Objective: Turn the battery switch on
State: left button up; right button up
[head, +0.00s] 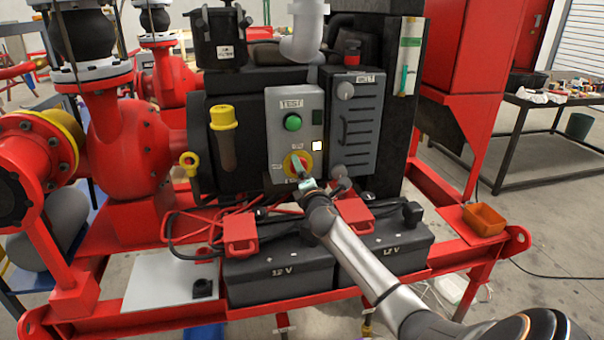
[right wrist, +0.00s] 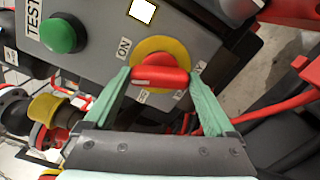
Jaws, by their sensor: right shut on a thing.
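The battery switch (head: 292,161) is a red rotary handle on a round yellow plate, low on the grey control box (head: 310,103). In the right wrist view its red handle (right wrist: 160,77) lies nearly level across the picture. An "ON" label is at the plate's upper left there, with other small labels at the lower left and right. My right gripper (head: 300,178) reaches the switch from below. Its green fingers (right wrist: 160,85) are on both ends of the handle, shut on it. My left gripper is not in view.
A green TEST button (head: 293,123) and a small lit square sit above the switch. Two black 12 V batteries (head: 278,277) with red terminal covers and cables stand below. A grey vented panel (head: 354,125) is just to the right. An orange tray (head: 484,220) sits at the skid's right.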

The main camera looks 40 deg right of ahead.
jog(key=shift+m, duration=2.2)
jog(key=shift+f, duration=0.1)
jog(key=o, duration=1.1)
jog(key=shift+c, duration=0.2)
jog(key=p+v, duration=0.1)
jog(key=v, duration=1.1)
jog(key=shift+s+a, duration=0.15)
jog(key=shift+s, duration=0.1)
